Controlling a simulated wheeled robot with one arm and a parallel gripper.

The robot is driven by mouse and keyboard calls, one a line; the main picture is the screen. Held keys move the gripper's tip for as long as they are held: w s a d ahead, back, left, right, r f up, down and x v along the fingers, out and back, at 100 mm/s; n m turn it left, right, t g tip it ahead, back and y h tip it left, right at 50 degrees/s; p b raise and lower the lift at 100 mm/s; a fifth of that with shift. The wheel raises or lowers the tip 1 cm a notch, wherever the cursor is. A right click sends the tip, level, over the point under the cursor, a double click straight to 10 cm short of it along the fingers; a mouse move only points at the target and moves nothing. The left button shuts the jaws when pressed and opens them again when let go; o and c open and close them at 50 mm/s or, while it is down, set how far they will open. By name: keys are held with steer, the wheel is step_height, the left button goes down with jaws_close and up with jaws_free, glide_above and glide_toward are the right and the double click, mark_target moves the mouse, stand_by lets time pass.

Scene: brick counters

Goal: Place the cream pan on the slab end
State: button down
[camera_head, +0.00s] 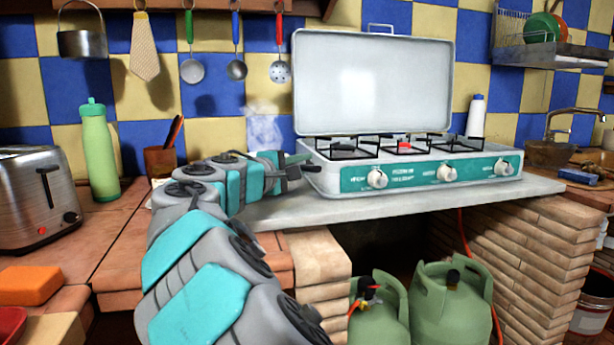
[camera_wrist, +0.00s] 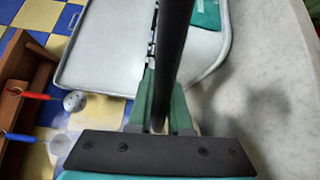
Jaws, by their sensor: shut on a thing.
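My gripper (camera_head: 298,166) is at the left front corner of the camping stove, over the grey slab (camera_head: 400,207). In the wrist view my gripper (camera_wrist: 163,105) has its green fingers shut around a long black bar (camera_wrist: 176,45) that looks like a handle. The bar runs out of the top of that view. I cannot make out the cream pan's body in either view, so I cannot tell whether this bar belongs to it. The slab's pale surface (camera_wrist: 275,60) fills the right of the wrist view, with a soft shadow on it.
The stove (camera_head: 440,178) stands on the slab with its lid (camera_head: 372,85) raised. A toaster (camera_head: 40,200), green bottle (camera_head: 98,150) and orange sponge (camera_head: 28,285) are on the left counter. Utensils hang above. Green gas bottles (camera_head: 452,305) stand below. The slab's front strip is clear.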

steer(key=shift+f, duration=0.75)
steer(key=c, duration=0.8)
jaws_free()
steer(key=shift+f, duration=0.1)
steer(key=shift+c, duration=0.2)
steer(key=shift+s+r, duration=0.1)
steer(key=shift+r, duration=0.1)
steer(key=b+v, duration=0.1)
steer(key=v, duration=1)
steer(key=shift+s+a, duration=0.3)
steer(key=shift+r, duration=0.1)
